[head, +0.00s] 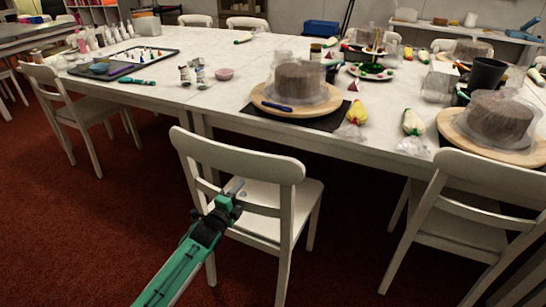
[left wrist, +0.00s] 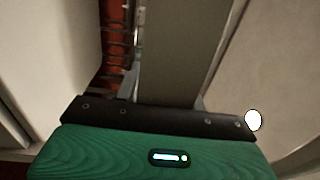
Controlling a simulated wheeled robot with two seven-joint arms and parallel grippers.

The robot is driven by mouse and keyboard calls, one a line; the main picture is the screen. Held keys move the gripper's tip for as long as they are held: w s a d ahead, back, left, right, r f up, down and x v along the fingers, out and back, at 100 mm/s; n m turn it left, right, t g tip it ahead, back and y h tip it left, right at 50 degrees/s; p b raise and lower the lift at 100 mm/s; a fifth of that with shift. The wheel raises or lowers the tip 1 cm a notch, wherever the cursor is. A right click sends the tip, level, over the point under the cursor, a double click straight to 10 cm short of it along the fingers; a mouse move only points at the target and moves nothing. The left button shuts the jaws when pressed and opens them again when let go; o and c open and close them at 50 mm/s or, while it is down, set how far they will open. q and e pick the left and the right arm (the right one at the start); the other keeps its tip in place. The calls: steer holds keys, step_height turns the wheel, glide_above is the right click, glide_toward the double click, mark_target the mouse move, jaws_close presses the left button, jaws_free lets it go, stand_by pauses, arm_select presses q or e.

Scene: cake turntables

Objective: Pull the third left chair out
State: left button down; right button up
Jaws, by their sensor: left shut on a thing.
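A white wooden chair (head: 240,156) stands at the near side of the long table (head: 215,75), its back towards me and its seat towards the table. My left gripper (head: 234,190) is at the chair's backrest, below the top rail, and is shut on a backrest slat. In the left wrist view, a pale chair part (left wrist: 178,50) runs up from the middle of the dark gripper edge. The fingertips are mostly hidden there. My right gripper is not in view.
A second white chair (head: 465,190) stands to the right, and another white chair (head: 58,108) to the left. Cake turntables (head: 290,108) and decorating items fill the table's near edge. The red carpet (head: 110,215) to the left of the held chair is clear.

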arm_select(q)
step_height(320, 180, down, 2)
steer(key=shift+d+f, duration=0.15)
steer(key=shift+f, duration=0.05)
steer(key=c, duration=0.8)
jaws_free()
steer(key=shift+w, duration=0.1)
steer(key=shift+c, duration=0.2)
steer(key=shift+r, duration=0.1)
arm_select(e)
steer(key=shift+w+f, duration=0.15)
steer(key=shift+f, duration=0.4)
